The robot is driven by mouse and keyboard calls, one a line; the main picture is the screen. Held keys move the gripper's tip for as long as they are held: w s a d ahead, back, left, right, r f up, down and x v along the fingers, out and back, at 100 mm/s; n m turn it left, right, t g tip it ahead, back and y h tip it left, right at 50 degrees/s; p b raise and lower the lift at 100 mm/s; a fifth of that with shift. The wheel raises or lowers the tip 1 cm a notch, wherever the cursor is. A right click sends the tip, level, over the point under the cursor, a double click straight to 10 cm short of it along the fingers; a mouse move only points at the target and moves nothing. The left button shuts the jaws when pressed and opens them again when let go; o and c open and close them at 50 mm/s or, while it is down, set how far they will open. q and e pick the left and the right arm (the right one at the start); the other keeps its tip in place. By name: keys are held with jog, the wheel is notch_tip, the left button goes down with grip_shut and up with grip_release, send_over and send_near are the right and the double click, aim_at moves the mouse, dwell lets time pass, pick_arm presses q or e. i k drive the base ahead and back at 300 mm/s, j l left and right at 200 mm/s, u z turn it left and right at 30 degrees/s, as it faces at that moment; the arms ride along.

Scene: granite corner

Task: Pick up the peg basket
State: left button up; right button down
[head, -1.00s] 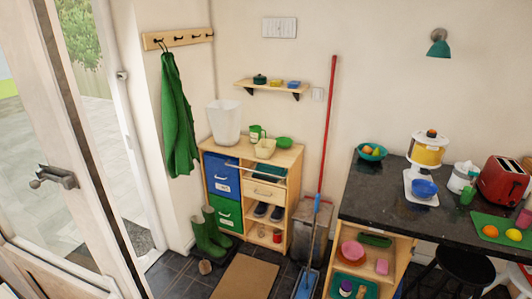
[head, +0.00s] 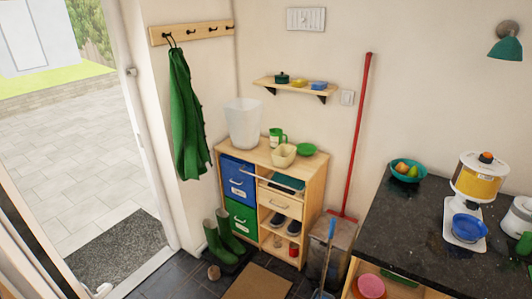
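A small cream basket (head: 283,155), which looks like the peg basket, stands upright on top of the wooden cabinet (head: 262,155) against the back wall. A green mug-like jug (head: 277,137) is behind it and a green bowl (head: 306,150) is to its right. A tall white bin (head: 244,123) stands to its left on the same top. I cannot make out the basket's contents. Neither of my grippers shows in the head view.
Green boots (head: 222,238) stand on the floor left of the cabinet, with a brown mat (head: 258,282) in front. A red pole (head: 360,135) leans right of the cabinet. A dark counter (head: 415,225) fills the right. A wall shelf (head: 293,87) hangs above the cabinet.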

aim_at(288, 152)
jog(key=i+u, duration=0.2)
jog(key=i, duration=0.45)
jog(key=i+l+u, duration=0.2)
jog(key=i, duration=0.45)
